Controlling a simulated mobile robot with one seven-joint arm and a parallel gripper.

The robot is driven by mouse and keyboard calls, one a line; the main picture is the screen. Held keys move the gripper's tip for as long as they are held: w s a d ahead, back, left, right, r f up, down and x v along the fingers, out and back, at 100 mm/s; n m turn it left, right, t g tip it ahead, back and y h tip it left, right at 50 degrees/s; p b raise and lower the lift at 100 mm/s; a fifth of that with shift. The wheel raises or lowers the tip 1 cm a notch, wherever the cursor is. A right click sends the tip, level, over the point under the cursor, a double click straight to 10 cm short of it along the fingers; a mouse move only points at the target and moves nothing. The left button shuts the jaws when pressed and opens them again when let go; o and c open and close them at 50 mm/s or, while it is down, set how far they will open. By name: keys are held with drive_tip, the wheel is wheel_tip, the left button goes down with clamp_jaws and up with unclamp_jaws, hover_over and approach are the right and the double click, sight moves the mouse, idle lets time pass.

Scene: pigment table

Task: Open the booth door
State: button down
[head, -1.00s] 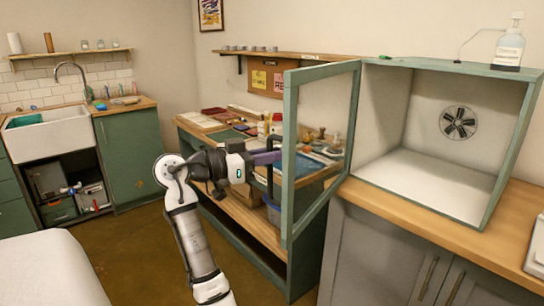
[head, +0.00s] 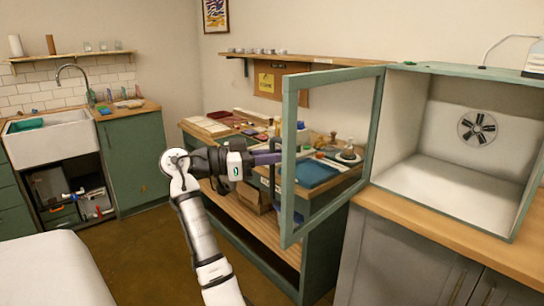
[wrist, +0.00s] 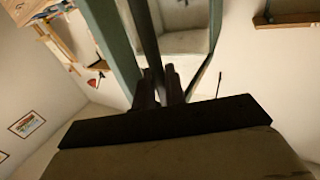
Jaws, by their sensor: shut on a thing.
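The booth door (head: 287,165) is a green frame with a clear pane. It stands swung out wide from the open front of the green booth (head: 408,128). My gripper (head: 272,158) is at the door's free left edge, shut on the dark upright handle (head: 271,182). In the wrist view the handle (wrist: 148,40) runs up from between my two fingers (wrist: 160,86), beside the green door frame (wrist: 115,45). The fingertips are dark and partly hard to make out there.
The booth sits on a wooden counter (head: 450,235) over grey cabinets. A work table (head: 245,228) with jars and trays stands behind the door and my arm. A sink (head: 50,140) is at the far left. A white surface (head: 45,270) fills the lower left. Brown floor lies between.

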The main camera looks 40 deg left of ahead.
idle(0.4)
drive_tip(key=c, duration=1.5)
unclamp_jaws()
drive_tip(key=shift+c, duration=0.2)
drive_tip(key=shift+s+a, duration=0.1)
drive_tip(key=b+v, duration=0.2)
drive_tip(key=v, duration=1.1)
drive_tip(key=shift+s, duration=0.25)
drive_tip(key=shift+w+a, duration=0.1)
drive_tip(key=shift+a, duration=0.05)
